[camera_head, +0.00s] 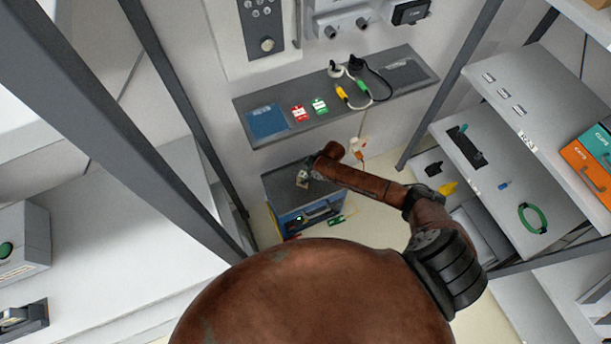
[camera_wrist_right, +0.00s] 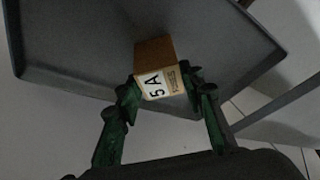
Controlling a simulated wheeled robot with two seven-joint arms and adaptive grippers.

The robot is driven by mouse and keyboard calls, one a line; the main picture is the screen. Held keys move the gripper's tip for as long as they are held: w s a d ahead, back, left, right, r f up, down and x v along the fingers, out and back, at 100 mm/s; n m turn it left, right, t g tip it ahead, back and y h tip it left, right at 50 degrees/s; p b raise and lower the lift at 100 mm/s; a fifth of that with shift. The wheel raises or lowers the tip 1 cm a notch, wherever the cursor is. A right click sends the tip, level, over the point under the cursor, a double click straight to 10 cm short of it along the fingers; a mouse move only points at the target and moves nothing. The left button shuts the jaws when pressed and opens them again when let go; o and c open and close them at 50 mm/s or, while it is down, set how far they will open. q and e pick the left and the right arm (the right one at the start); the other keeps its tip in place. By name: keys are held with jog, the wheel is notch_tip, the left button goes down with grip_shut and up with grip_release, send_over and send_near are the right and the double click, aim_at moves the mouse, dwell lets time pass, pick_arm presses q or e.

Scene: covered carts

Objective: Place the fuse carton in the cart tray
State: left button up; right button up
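The fuse carton (camera_wrist_right: 155,68) is a small brown box with a white and tan label reading "5 A" and "FUSES". My right gripper (camera_wrist_right: 165,88) has its green fingers closed against both sides of the carton in the right wrist view. In the head view, my right gripper (camera_head: 304,177) is over the dark grey top tray (camera_head: 280,183) of a small blue-sided cart. The tray (camera_wrist_right: 75,65) also fills much of the wrist view behind the carton. I cannot tell whether the carton touches the tray. My left gripper is not in view.
A wall shelf (camera_head: 285,109) behind the cart holds a blue mat, red and green cards, and cables. Shelving on the right holds a green ring (camera_head: 532,218) and cartons (camera_head: 590,165). Grey rack posts (camera_head: 185,105) stand at left. Much of the tray is bare.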

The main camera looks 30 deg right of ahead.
jog(key=o, duration=0.4)
jog(key=shift+o, duration=0.2)
jog(key=shift+r, duration=0.25)
jog(key=p+v, duration=0.3)
jog(key=v, duration=0.8)
jog(key=shift+s+r+p, duration=0.15)
jog(key=shift+r+p, duration=0.15)
jog(key=shift+r, duration=0.05)
jog(key=shift+d, duration=0.1)
